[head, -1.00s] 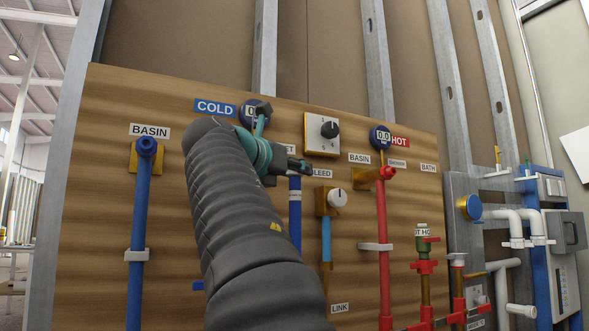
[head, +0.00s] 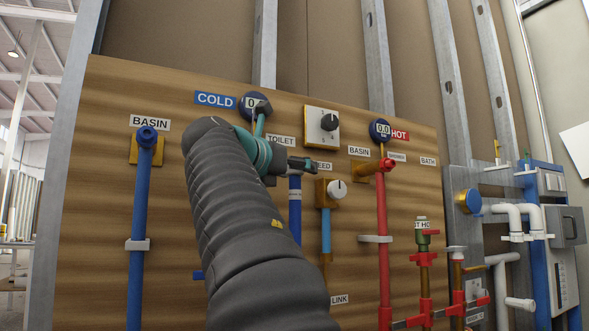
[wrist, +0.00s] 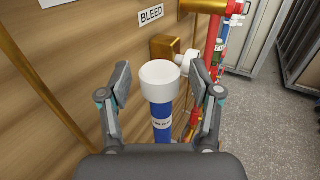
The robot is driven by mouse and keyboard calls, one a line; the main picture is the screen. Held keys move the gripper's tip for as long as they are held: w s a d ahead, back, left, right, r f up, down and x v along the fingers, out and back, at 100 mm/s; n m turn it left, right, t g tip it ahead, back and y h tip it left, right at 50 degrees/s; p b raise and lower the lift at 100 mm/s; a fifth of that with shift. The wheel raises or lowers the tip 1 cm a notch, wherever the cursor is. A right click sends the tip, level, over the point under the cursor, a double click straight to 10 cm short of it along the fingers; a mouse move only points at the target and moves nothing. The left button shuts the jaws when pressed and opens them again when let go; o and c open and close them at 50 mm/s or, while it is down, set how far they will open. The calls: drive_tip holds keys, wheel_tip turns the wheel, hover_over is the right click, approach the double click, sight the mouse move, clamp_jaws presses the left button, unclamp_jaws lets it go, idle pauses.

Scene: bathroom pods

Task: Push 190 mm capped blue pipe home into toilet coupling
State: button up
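The blue pipe (head: 295,212) stands upright against the wooden board, with a band of small print on it. In the wrist view the blue pipe (wrist: 162,128) shows below its wide white cap (wrist: 160,80). My gripper (wrist: 160,82) is open, one finger on each side of the cap, with a small gap on both sides. In the head view my gripper (head: 303,165) is at the pipe's top and hides the cap. The TOILET label (head: 281,141) is just above it. The coupling and the pipe's lower end are hidden in both views.
The bleed valve with its white knob (head: 337,190) is close to the right of the pipe. A red hot pipe (head: 382,240) stands further right. A blue basin pipe (head: 140,230) is at the left. The dial box (head: 322,130) is above my gripper.

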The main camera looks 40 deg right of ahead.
drive_tip(key=v, duration=1.2)
idle(0.7)
